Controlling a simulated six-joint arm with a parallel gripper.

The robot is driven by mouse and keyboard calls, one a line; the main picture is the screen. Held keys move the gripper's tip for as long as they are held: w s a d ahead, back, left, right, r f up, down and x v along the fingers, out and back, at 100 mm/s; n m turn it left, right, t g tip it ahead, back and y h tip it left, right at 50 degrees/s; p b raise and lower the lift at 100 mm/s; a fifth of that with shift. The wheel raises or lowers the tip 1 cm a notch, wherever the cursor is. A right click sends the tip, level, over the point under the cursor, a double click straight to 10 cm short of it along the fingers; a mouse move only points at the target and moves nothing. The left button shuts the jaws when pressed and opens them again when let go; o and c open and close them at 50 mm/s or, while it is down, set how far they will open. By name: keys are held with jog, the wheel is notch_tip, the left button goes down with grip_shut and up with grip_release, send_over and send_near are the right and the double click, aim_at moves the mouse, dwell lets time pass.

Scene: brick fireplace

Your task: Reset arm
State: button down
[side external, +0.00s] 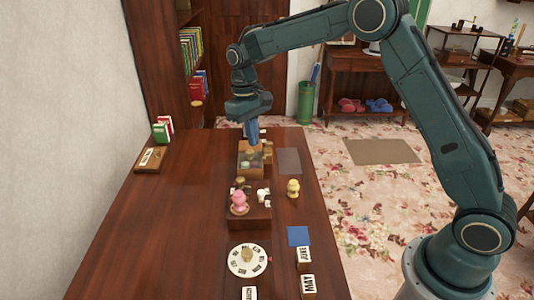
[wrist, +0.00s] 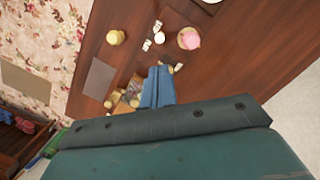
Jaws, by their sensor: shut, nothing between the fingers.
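My gripper (side external: 251,133) is shut and empty. It points down above a wooden box (side external: 250,170) at the far end of the dark wooden table (side external: 165,215). In the wrist view its blue fingers (wrist: 157,88) are together, with small wooden pieces just beside and below them. I cannot tell how much height lies between the fingertips and the box. My arm reaches over the table from its base at the lower right.
A stand holds a pink figure (side external: 239,203); a yellow figure (side external: 293,188) is beside it. Nearer are a round white dial (side external: 248,261), a blue square (side external: 298,236), and JUNE (side external: 304,256) and MAY (side external: 308,284) blocks. The table's left half is mostly clear. A bookshelf stands behind.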

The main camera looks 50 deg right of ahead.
jog(key=s+d+r+t, duration=0.1)
jog(key=s+r+t, duration=0.2)
jog(key=s+r, duration=1.15)
jog(key=s+f+t, duration=0.1)
jog(key=s+t, duration=0.3)
jog(key=s, duration=1.4)
jog(key=shift+s+d+f, duration=0.3)
jog(key=shift+d+f, duration=0.05)
jog(key=shift+d, duration=0.1)
